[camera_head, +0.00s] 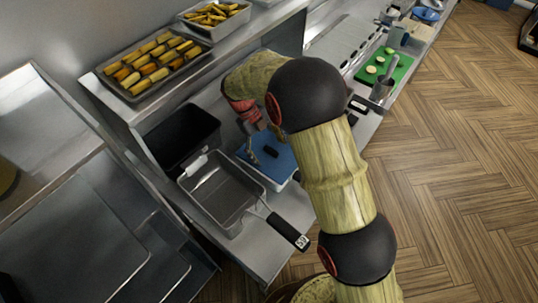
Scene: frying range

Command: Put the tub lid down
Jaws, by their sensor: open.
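The tub lid (281,163) is blue with a dark handle. It appears to lie on a pale tub (277,184) on the steel counter, to the right of the fry basket. My gripper (256,147) is open at the lid's left part, close to the handle. I cannot tell whether a finger touches the lid. My arm hides the lid's right and far sides and part of the gripper.
A tray of fried sticks (119,88) rests on the shelf above. A green board (401,68) lies further back.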

